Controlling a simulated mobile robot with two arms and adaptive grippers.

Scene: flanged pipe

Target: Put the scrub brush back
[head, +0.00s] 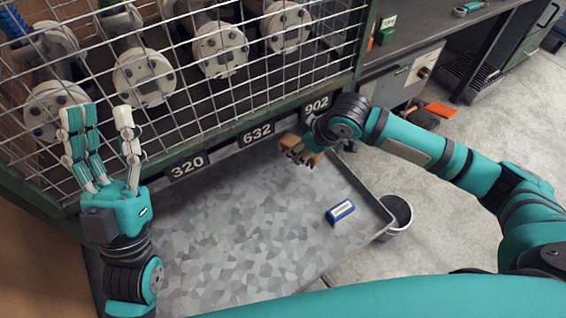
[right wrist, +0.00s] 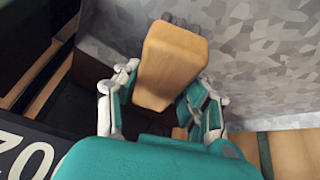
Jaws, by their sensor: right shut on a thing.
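The scrub brush, a wooden block (right wrist: 172,60) with a little grey at its far end, sits between the fingers of my right gripper (right wrist: 168,80) in the right wrist view. In the head view the brush (head: 292,141) shows small and partly covered by my right gripper (head: 305,150), near the tray's back edge below the 902 plate. My right gripper is shut on it. My left gripper (head: 98,125) is raised, open and empty, in front of the wire mesh at the left.
A grey metal tray (head: 230,225) fills the middle, mostly bare, with a blue and white block (head: 340,212) near its right side. A bucket (head: 398,214) stands off its right corner. Wire mesh (head: 190,60) with flanged pipes behind it rises at the back. A red dustpan (head: 440,109) lies on the floor.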

